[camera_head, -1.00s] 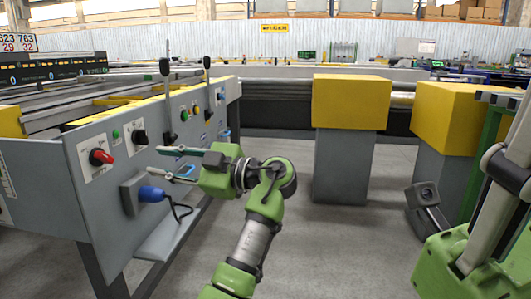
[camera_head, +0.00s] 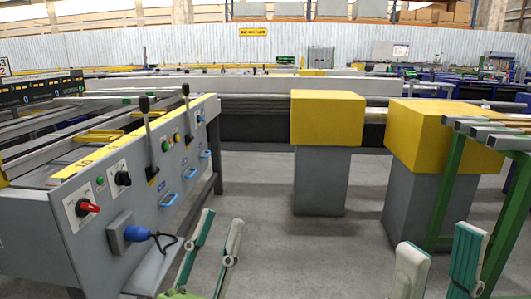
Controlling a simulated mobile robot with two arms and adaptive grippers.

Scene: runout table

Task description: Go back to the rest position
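My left gripper (camera_head: 221,221) shows at the bottom edge, left of the middle. Its two fingers point up and stand apart with nothing between them. My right gripper (camera_head: 440,238) shows at the bottom right, also with its fingers pointing up, spread and empty. Both are clear of the grey control panel (camera_head: 88,240) at the left. The rest of both arms is largely out of view below.
The panel carries a red switch (camera_head: 88,207), a blue plug (camera_head: 137,234), two black levers and blue handles. Two grey pillars with yellow tops (camera_head: 327,120) (camera_head: 440,135) stand ahead. A green frame (camera_head: 447,190) stands at the right. Open grey floor (camera_head: 300,250) lies between.

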